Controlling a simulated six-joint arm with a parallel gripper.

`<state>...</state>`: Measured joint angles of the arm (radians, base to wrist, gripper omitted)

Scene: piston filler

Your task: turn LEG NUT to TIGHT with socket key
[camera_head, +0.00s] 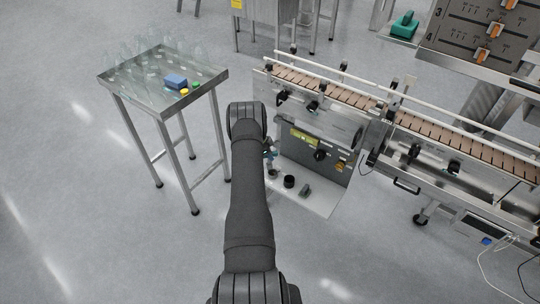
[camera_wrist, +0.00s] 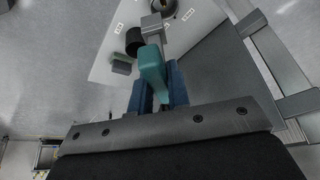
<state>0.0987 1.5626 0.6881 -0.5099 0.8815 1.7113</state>
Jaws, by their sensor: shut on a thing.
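My gripper (camera_wrist: 157,88) is shut on the teal handle of the socket key (camera_wrist: 151,68). The key points away from my gripper, and its grey metal socket end (camera_wrist: 152,27) is at the top of the wrist view. A dark round part (camera_wrist: 165,7) lies just beyond the socket, cut by the frame's top edge. I cannot tell whether it is the leg nut, or whether the socket touches it. In the head view my arm mostly hides the gripper; a bit of the teal key (camera_head: 270,154) shows beside the conveyor machine.
A pale plate (camera_head: 318,200) with small labels lies below the conveyor (camera_head: 330,90). A black cylinder (camera_head: 289,181) and a grey block (camera_head: 305,190) are on it. A steel table (camera_head: 131,87) with clear bottles and a blue block (camera_head: 176,82) stands left. Floor between is clear.

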